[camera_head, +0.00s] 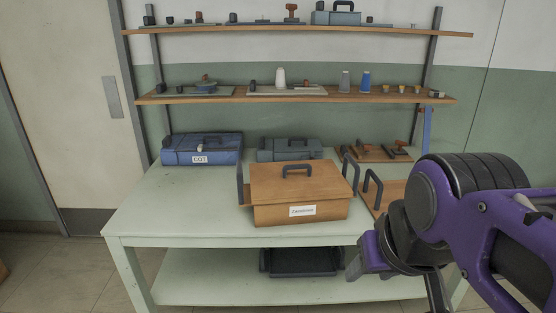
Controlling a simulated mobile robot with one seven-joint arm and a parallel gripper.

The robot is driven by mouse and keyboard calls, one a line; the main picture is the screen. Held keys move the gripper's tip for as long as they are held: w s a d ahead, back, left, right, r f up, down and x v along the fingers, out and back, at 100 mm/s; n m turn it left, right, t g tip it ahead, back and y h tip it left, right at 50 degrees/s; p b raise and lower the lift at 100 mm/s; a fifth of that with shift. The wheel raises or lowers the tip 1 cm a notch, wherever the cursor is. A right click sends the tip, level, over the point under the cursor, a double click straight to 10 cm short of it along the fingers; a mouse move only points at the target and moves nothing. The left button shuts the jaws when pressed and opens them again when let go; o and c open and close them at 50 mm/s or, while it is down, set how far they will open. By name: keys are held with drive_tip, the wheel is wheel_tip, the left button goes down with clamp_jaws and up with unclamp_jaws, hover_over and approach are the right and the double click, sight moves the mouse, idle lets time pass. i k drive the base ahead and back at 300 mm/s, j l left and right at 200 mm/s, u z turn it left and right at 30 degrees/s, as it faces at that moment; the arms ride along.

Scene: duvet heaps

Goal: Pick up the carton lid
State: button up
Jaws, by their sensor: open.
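A brown carton (268,217) stands on the front middle of the pale green table, with a white label on its front. Its brown lid (325,181) lies on top and has a dark arched handle (297,166). Dark upright handles stand at the carton's left and right sides. My gripper (401,281) is at the lower right, below and to the right of the carton, in front of the table edge. It is open and apart from the lid; my purple arm hides part of the table's right side.
The table (150,217) is bare at front left. Behind the carton are a blue case (225,154) and a grey case (277,152). Another brown box (393,188) sits right of the carton, partly hidden. A dark tray (300,263) is on the lower shelf. Two wall shelves hold small items.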

sight(271, 182)
drive_tip(key=i+l, duration=0.45)
drive_tip(key=l, duration=0.15)
drive_tip(key=i+l, duration=0.4)
drive_tip(key=l, duration=0.15)
